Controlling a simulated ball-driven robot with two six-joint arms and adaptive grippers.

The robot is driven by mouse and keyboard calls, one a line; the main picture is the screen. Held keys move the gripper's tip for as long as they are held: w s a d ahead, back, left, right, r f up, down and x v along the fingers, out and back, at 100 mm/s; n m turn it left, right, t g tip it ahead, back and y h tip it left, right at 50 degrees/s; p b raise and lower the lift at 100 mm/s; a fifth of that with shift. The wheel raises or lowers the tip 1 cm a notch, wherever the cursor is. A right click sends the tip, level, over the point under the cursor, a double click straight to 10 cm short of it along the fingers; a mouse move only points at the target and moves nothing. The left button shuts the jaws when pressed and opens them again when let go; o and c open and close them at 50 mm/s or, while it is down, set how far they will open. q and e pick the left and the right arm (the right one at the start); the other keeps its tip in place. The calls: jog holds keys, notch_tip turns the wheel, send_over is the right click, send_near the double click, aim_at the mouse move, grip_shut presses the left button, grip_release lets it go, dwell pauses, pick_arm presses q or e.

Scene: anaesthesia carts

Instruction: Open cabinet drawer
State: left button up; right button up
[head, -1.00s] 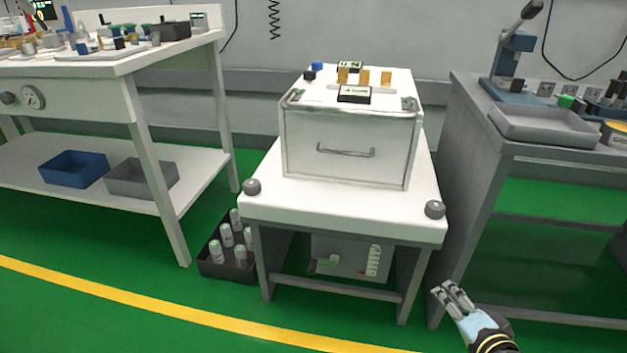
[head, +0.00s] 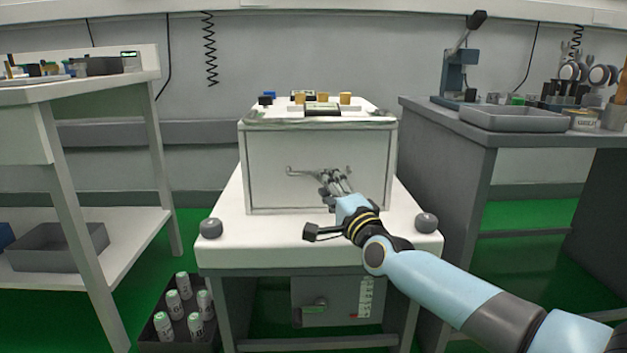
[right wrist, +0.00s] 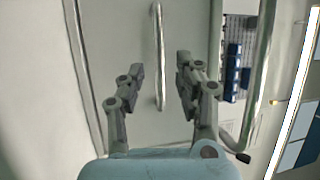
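The white cabinet (head: 270,165) stands on a white table and has one flat front with a bar handle. The drawer handle (head: 305,171) runs across that front, its right part hidden behind my right gripper. My right gripper (head: 335,178) is just in front of the handle's right side. In the right wrist view the gripper (right wrist: 160,68) is open, with the handle (right wrist: 159,55) upright in the picture between its two fingers. Neither finger visibly presses on the bar. The drawer front looks closed. My left gripper is not in view.
The white table (head: 225,250) has grey round knobs (head: 210,228) at its front corners. A dark crate of several bottles (head: 175,310) stands on the floor at left. Workbenches flank both sides; the right one holds a grey tray (head: 525,118).

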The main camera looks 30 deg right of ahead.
aim_at(315, 149)
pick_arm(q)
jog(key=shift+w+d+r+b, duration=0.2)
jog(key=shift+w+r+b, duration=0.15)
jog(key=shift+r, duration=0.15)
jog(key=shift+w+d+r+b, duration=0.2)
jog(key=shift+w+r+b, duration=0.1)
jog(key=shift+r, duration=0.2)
pick_arm(e)
jog(key=shift+x, duration=2.85)
jog(key=shift+f, duration=0.1)
grip_shut()
